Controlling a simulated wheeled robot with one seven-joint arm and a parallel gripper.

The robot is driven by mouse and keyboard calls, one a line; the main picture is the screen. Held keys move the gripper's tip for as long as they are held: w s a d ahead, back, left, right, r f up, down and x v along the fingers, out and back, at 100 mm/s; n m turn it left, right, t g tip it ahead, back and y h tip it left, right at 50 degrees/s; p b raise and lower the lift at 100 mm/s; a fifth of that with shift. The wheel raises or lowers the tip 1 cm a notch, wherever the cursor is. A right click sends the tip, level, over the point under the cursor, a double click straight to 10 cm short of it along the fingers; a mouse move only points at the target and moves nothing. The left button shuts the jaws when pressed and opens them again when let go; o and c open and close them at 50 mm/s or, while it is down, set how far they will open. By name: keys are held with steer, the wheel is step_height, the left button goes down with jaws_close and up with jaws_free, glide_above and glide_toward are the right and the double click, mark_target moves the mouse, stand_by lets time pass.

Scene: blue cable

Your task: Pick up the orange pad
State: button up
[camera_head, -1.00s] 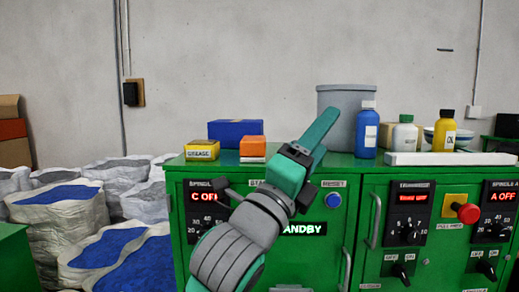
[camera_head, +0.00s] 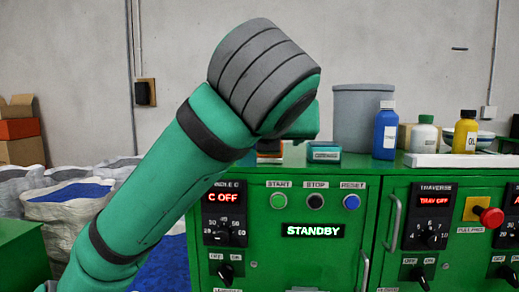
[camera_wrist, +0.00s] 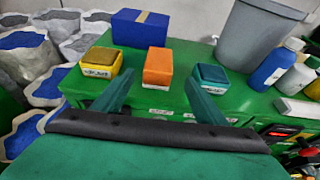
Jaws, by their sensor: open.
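The orange pad (camera_wrist: 158,66) is a small block with an orange top and a pale lower part. It lies on the green cabinet top, between a yellow-topped pad (camera_wrist: 102,62) and a teal-topped pad (camera_wrist: 209,77). My gripper (camera_wrist: 158,80) is open and empty in the wrist view. Its two teal fingers point toward the pads, one on each side of the orange pad in the picture. I cannot tell the gap to it. In the head view my arm hides the fingers and most of the orange pad; the teal-topped pad (camera_head: 323,152) shows beside the arm.
A blue box (camera_wrist: 140,28) stands behind the pads. A grey bin (camera_head: 362,118), a blue bottle (camera_head: 385,132), a white bottle (camera_head: 424,134) and a yellow bottle (camera_head: 465,133) stand to the right. Sacks (camera_head: 72,205) stand left of the cabinet. The cabinet front has knobs and handles.

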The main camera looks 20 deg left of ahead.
mark_target(261, 158)
steer(key=x, duration=0.5)
steer(key=shift+f, duration=0.1)
steer(key=shift+x, duration=2.85)
steer(key=shift+a, duration=0.1)
steer(key=c, duration=1.2)
